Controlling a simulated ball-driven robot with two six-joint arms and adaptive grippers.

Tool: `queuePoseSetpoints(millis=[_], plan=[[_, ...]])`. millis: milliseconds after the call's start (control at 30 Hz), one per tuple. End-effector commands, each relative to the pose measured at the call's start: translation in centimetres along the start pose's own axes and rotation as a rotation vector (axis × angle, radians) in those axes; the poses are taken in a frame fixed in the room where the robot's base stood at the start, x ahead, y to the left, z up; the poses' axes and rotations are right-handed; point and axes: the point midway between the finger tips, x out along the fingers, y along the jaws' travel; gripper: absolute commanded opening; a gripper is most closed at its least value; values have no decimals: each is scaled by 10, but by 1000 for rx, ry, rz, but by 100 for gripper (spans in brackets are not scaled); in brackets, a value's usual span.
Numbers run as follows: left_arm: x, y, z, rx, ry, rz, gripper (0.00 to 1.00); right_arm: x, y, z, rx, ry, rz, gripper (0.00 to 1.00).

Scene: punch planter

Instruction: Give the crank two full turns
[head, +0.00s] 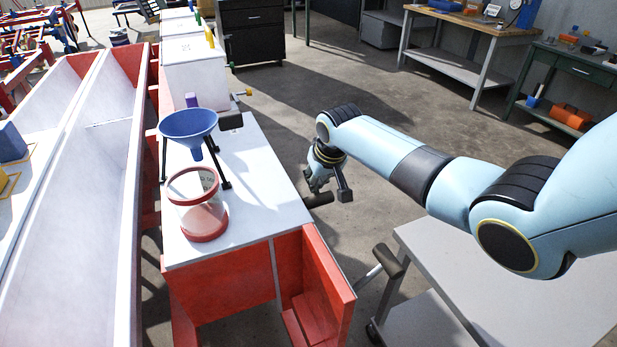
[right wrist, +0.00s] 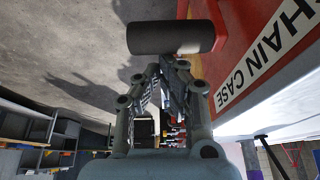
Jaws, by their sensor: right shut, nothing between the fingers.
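The crank's dark cylindrical grip (head: 318,199) sticks out from the right side of the white-topped red bench (head: 258,196). It also shows in the right wrist view (right wrist: 165,38), close beyond the fingertips, beside a red panel. My right gripper (head: 316,188) is just above this grip in the head view. In the right wrist view its fingers (right wrist: 168,68) are shut with nothing between them; I cannot tell whether the tips touch the grip. The rest of the crank is hidden. My left gripper is not in view.
A blue funnel (head: 188,124) on a black stand and a red-rimmed clear container (head: 198,208) stand on the bench. A second dark grip on a metal rod (head: 388,260) sits by a grey cart (head: 450,260). A CHAIN CASE label (right wrist: 262,58) marks the red panel. Floor beyond is open.

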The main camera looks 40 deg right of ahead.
Motion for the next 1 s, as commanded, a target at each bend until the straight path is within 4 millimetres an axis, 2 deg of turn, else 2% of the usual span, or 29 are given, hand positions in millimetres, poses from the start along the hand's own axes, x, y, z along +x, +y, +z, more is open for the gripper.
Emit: queuePoseSetpoints(millis=[167, 267, 500, 700, 1000], plan=[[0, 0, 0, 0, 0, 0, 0, -11, 0, 2, 0, -3, 1, 0], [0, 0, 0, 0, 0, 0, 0, -27, 0, 1, -1, 0, 1, 0], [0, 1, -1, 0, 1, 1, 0, -80, 0, 0, -2, 3, 1, 0], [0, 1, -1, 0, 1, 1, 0, -111, 0, 0, -1, 1, 1, 0], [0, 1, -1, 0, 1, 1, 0, -120, 0, 0, 0, 0, 1, 0]])
